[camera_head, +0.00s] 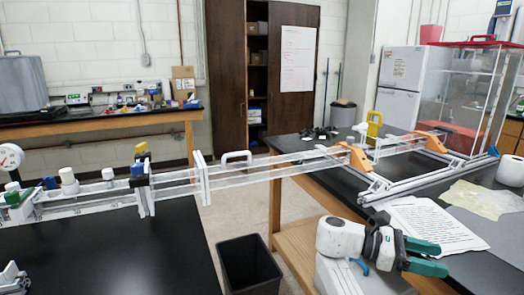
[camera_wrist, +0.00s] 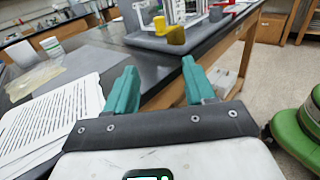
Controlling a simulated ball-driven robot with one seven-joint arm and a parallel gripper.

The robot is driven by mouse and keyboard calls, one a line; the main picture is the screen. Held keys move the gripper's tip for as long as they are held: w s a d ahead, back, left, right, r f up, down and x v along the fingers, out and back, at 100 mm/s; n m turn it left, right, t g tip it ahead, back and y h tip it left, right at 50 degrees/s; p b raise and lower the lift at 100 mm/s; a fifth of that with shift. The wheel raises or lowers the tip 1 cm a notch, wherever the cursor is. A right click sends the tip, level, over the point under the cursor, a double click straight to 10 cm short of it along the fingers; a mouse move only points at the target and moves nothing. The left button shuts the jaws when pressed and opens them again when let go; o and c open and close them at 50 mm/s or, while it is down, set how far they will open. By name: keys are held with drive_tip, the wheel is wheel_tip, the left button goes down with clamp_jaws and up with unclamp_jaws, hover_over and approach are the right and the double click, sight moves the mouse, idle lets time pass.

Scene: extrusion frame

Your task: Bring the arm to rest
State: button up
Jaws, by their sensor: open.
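My gripper (camera_head: 438,257) shows at the lower right of the head view, with two teal fingers pointing right. It is beside the right-hand black table, near the printed sheet. In the wrist view my gripper (camera_wrist: 158,72) has its fingers spread apart with nothing between them. My white and dark arm is folded low at the right of the head view. The extrusion frame (camera_head: 272,163) spans the gap between the two tables, with clear panels and white uprights.
The printed sheet (camera_head: 432,228) and a crumpled wrapper (camera_head: 482,199) lie on the right table. A clear box (camera_head: 470,95) stands at its far end. A black bin (camera_head: 249,265) stands on the floor between the tables. A green rounded object (camera_wrist: 300,135) is at the right in the wrist view.

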drive_tip(key=s+d+f+m+t+y+p, duration=0.15)
drive_tip(key=s+f+m+y, duration=0.25)
drive_tip(key=s+f, duration=0.65)
drive_tip(key=s+d+f+m+t+y, duration=0.1)
drive_tip(key=s+f+m+t+y, duration=0.25)
drive_tip(key=s+f, duration=0.7)
drive_tip(key=s+a+f+m+t+y+p, duration=0.1)
drive_tip(key=s+a+f+m+t+y, duration=0.2)
drive_tip(key=s+a+m+y, duration=0.2)
drive_tip(key=s+a+y, duration=0.3)
drive_tip(key=s+a, duration=0.4)
drive_tip(key=s, duration=0.2)
drive_tip(key=shift+s+m+t, duration=0.35)
drive_tip(key=shift+t, duration=0.05)
drive_tip(key=shift+y, duration=0.25)
drive_tip(key=shift+c, duration=0.4)
